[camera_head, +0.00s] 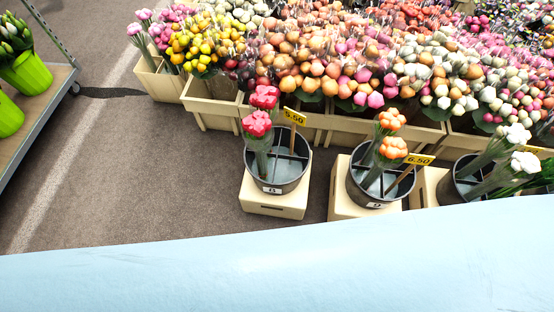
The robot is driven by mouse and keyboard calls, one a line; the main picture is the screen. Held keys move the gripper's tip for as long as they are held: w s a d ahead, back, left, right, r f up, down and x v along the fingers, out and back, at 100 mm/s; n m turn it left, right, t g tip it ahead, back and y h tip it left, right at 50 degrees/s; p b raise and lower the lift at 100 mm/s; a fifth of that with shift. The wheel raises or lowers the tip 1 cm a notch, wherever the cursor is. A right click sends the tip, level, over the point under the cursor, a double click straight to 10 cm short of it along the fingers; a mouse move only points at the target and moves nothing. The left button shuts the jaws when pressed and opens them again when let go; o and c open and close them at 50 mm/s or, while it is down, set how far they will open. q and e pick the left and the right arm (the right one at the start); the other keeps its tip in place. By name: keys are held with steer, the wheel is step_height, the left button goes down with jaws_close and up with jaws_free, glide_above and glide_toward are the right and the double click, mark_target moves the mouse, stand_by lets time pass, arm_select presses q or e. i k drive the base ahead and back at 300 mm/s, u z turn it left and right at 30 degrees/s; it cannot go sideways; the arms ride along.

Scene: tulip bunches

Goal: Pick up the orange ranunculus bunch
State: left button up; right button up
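Orange flower bunches (392,148) stand in a dark divided bucket (362,190) right of the picture's middle. Two orange heads show, one behind the other, with green stems leaning up to the right. A yellow price sign (420,160) reading 6.50 stands at the bucket's right side. The bucket rests on a pale crate (343,205). Neither of my grippers is in view.
A similar bucket (290,182) with red flowers (257,124) stands to the left, and one with white flowers (524,162) to the right. Crates of tulips fill the back. A pale blue surface (270,268) spans the front.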

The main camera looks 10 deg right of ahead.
mark_target(390, 152)
steer(key=z, duration=1.45)
